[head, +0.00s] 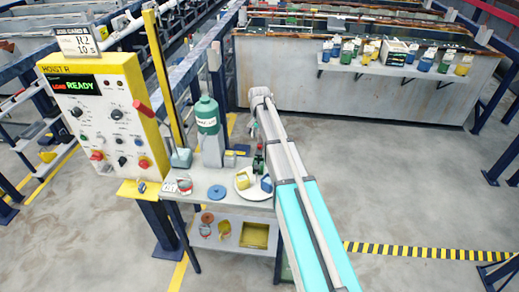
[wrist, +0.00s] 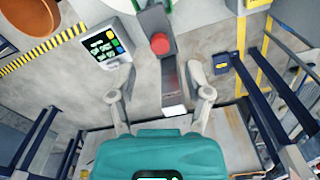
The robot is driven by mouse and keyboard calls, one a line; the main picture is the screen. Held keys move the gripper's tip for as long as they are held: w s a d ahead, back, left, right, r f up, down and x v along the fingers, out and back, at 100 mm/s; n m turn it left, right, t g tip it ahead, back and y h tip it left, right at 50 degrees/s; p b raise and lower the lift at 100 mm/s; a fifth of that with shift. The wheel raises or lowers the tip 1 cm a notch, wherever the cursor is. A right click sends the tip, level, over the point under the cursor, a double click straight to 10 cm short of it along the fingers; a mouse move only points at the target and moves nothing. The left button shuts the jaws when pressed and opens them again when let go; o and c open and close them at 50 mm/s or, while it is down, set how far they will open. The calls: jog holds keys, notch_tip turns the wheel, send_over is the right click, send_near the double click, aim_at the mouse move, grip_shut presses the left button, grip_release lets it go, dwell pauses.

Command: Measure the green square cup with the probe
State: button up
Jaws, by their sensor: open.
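In the head view my arm reaches over the small workbench, and my gripper (head: 258,160) is at the bench's back right, small and partly hidden by my arm. In the wrist view my gripper (wrist: 160,78) is open with a wide gap. A grey upright part with a red knob (wrist: 160,43) shows beyond the gap; I cannot tell whether it is the probe. A meter (wrist: 105,45) with a dark screen and coloured buttons is beside the left finger. Green cups (head: 347,52) stand among blue and yellow ones on the far shelf; their exact shapes are too small to tell.
A white round plate (head: 251,193) on the bench carries a yellow cup (head: 242,182) and a blue cup (head: 266,184). A green-topped cylinder (head: 208,125) stands left of it. The yellow hoist panel (head: 95,120) is further left. Open floor (head: 390,170) lies right of the bench.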

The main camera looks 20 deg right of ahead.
aim_at(260, 145)
jog(key=shift+f+b, duration=2.15)
jog(key=shift+f, duration=0.25)
jog(key=shift+c, duration=0.3)
grip_shut()
